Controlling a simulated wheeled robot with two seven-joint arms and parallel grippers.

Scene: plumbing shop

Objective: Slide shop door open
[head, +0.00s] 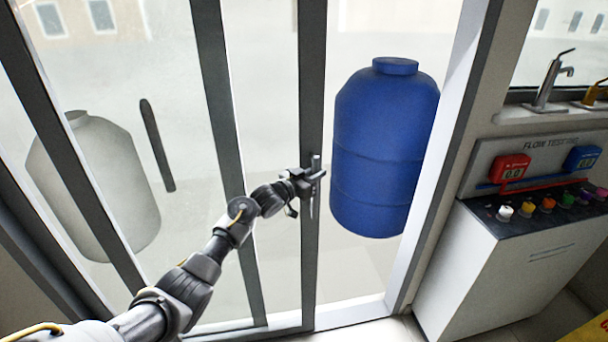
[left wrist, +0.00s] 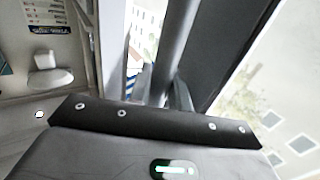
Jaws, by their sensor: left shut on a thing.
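The shop door is a glass sliding door with dark frame bars; its leading upright (head: 311,90) stands left of the white door jamb (head: 440,165), with a gap between them. A slim upright handle (head: 313,205) is on this upright. My left gripper (head: 316,178) is shut on the handle at about its middle. In the left wrist view the fingers (left wrist: 163,92) sit either side of a grey bar (left wrist: 178,45), which is the handle; their tips are partly hidden. My right gripper is out of view.
A blue tank (head: 385,150) shows clearly through the gap, outside. A pale tank (head: 95,185) and a dark bar (head: 157,145) show at the left panes. A flow test unit (head: 500,270) stands right of the jamb, below a tap (head: 550,85).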

